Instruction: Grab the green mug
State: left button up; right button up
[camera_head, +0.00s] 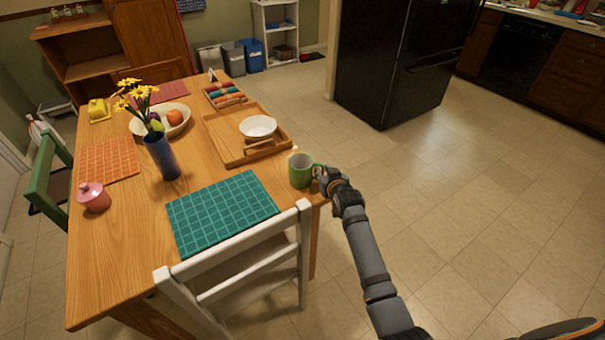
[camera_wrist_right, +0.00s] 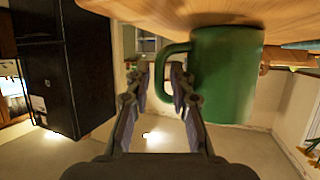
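The green mug (camera_head: 301,170) stands upright at the right edge of the wooden table, its handle turned right toward my right gripper (camera_head: 324,177). In the right wrist view, which looks upside down, the mug (camera_wrist_right: 226,75) fills the right of centre. There, the two fingers of my right gripper (camera_wrist_right: 160,80) are apart, with the outer bar of the handle showing between them. One finger overlaps the handle's loop; whether either touches it I cannot tell. My left gripper is not in view.
The wooden table (camera_head: 122,235) holds a teal placemat (camera_head: 222,210), a wooden tray (camera_head: 228,148) with a white bowl (camera_head: 257,127), and a blue vase (camera_head: 162,157) with yellow flowers. A white chair (camera_head: 238,248) stands at the near side. Open floor lies right of the table.

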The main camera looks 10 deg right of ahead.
jog(key=shift+w+f, duration=0.3)
jog(key=shift+w, duration=0.35)
jog(key=shift+s+r, duration=0.1)
grip_shut()
jog(key=shift+r, duration=0.1)
